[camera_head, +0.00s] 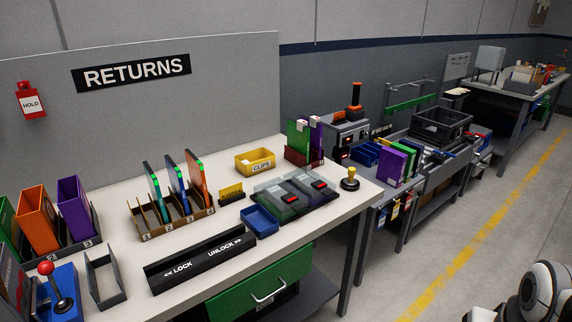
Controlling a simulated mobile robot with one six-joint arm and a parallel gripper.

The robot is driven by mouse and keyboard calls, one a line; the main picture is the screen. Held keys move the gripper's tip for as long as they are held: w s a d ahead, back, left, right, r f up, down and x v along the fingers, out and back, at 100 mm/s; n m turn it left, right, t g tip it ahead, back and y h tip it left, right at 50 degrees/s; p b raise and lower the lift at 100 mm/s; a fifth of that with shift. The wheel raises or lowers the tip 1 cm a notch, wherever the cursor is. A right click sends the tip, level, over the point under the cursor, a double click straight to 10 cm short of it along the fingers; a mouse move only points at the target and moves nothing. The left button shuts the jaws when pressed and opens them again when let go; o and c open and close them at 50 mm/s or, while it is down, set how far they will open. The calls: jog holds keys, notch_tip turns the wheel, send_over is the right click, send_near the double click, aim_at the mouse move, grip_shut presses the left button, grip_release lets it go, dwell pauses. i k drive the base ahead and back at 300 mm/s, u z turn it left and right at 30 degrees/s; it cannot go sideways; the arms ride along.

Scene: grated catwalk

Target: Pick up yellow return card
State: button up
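A small yellow card (231,191) stands upright in a low dark holder on the white returns bench (330,207). It is right of the numbered slot rack and left of the clear-lidded cases. Its print is too small to read, so I cannot confirm that it is the return card. White and black parts at the lower right look like my arm. My gripper's fingers are not in view.
A numbered rack (150,232) with upright folders stands left of the card. A yellow clips bin (255,165) is behind it, and a blue tray (260,221) is in front to the right. A black lock/unlock bar (200,262) lies nearer the front edge. Open floor (440,250) lies right.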

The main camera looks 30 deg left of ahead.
aim_at(234, 189)
jog(key=u, duration=0.7)
jog(key=i, duration=1.25)
jog(key=u, duration=1.05)
jog(key=i, duration=0.45)
jog(key=u, duration=0.25)
jog(key=k, duration=0.85)
jog(key=u, duration=0.15)
jog(key=i, duration=0.85)
jog(key=z, duration=0.05)
